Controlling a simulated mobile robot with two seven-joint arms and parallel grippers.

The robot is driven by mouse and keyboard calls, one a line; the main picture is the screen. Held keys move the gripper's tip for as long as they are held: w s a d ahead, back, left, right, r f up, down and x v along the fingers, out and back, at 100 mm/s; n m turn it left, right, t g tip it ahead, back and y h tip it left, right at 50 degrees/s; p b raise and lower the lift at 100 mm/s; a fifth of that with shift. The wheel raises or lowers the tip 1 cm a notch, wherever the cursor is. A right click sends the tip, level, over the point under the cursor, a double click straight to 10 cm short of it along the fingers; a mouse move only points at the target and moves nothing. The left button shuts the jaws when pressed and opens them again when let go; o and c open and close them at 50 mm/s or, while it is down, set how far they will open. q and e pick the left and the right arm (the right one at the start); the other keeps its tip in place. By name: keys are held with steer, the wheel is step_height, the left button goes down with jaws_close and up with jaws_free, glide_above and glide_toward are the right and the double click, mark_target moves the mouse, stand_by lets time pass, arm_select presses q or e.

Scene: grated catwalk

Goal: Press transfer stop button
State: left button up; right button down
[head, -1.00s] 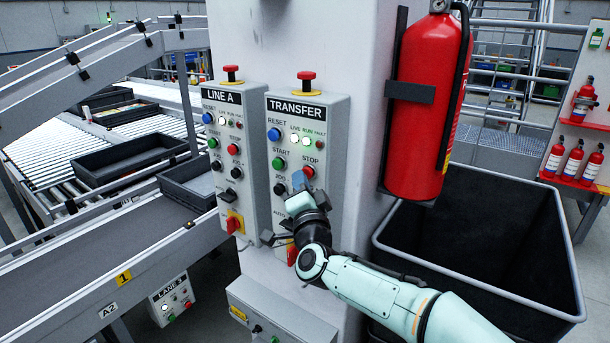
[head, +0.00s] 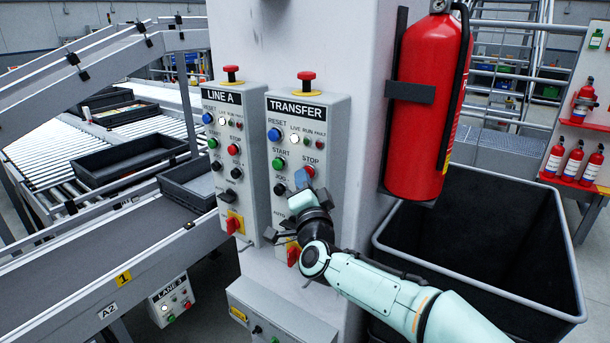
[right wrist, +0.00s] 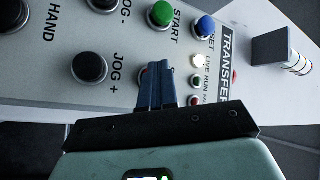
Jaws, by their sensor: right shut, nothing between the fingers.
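The TRANSFER panel (head: 337,150) is a grey box on the pillar. Its red STOP button (head: 309,171) sits right of the green START button (head: 278,163). My right gripper (head: 302,178) is shut and empty, its blue fingertips at the lower left of the STOP button. In the right wrist view the closed fingers (right wrist: 159,70) cover most of a red button (right wrist: 143,77); I cannot tell if they touch it. The white LIVE lamp (head: 294,139) is lit and the green RUN lamp (head: 308,140) looks dim. My left gripper is not in view.
The LINE A panel (head: 222,163) stands left of it with similar buttons. A red mushroom button (head: 306,77) tops the TRANSFER panel. A fire extinguisher (head: 428,110) hangs to the right, above a black bin (head: 480,250). A conveyor (head: 120,250) runs at left.

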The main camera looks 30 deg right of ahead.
steer(key=shift+s+a, duration=0.25)
steer(key=shift+a, duration=0.3)
steer(key=shift+s+a, duration=0.25)
steer(key=shift+a, duration=0.25)
steer(key=shift+a, duration=0.1)
steer(key=a, duration=0.1)
steer(key=s+a, duration=0.1)
steer(key=a, duration=0.1)
steer(key=s+a, duration=0.1)
steer(key=shift+a, duration=0.25)
steer(key=shift+w, duration=0.1)
stand_by(0.4)
